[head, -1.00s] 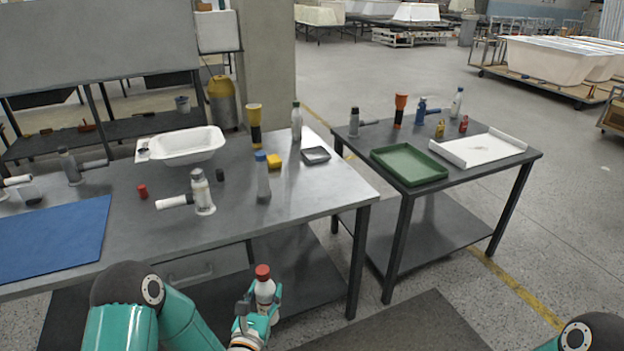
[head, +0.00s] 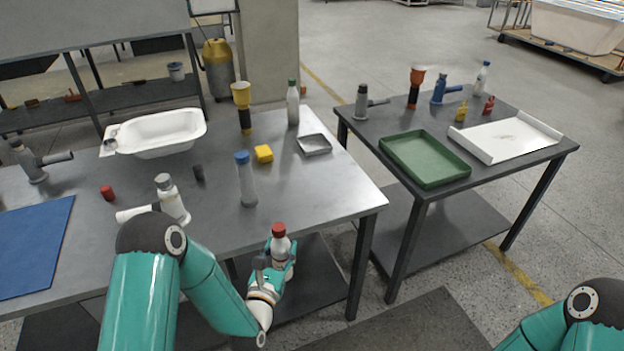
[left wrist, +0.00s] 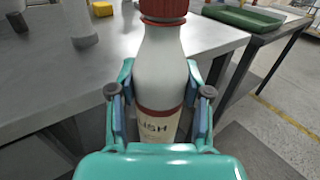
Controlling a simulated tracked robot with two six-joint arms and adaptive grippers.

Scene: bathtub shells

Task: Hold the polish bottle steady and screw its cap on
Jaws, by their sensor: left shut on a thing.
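The polish bottle (head: 280,247) is white with a dark red band and a label, and part of the word on it reads "ISH" in the left wrist view (left wrist: 160,75). A red cap (head: 278,230) sits on its top, also at the top edge of the left wrist view (left wrist: 163,8); I cannot tell how tight it is. My left gripper (head: 279,267) is shut around the bottle's body and holds it nearly upright, off the table, in front of the table's front edge. Only a part of my right arm shows at the lower right; its gripper is out of view.
The grey table (head: 215,222) holds a white basin (head: 160,150), a blue mat (head: 32,245), a blue-capped bottle (head: 246,182), a yellow block (head: 264,153) and a small red piece (head: 107,193). A second table at right bears a green tray (head: 424,158) and a white tray (head: 505,137).

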